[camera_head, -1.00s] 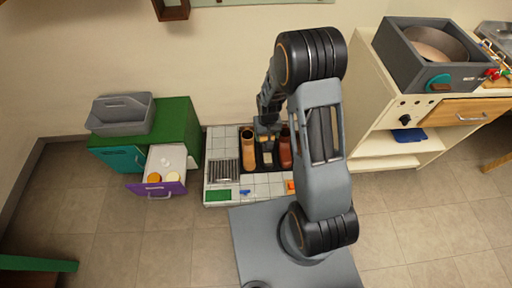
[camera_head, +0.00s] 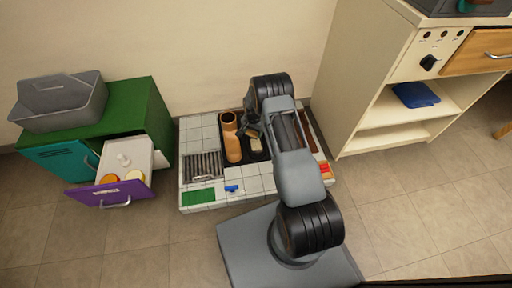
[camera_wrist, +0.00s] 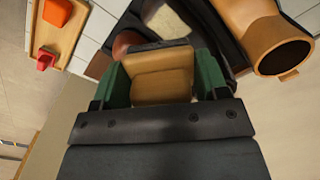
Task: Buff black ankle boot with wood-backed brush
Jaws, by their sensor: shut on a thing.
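My gripper (camera_wrist: 162,82) is shut on the wood-backed brush (camera_wrist: 160,58), a tan block between its green fingers in the wrist view. In the head view my gripper (camera_head: 252,127) is over the mat by the boots, partly hidden by my arm. The black ankle boot (camera_head: 258,155) is dark on a dark mat, with a pale patch on it. In the wrist view a dark shape with a pale patch, likely this boot (camera_wrist: 200,20), lies just beyond the brush. I cannot tell whether the brush touches it.
A tan boot (camera_head: 232,145) stands left of the black one; a red-brown boot (camera_head: 310,133) is on the right, partly behind my arm. The tiled platform (camera_head: 200,130) also bears a grate (camera_head: 203,165) and green pad (camera_head: 198,196). An open purple-fronted drawer (camera_head: 110,193) holds jars at left.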

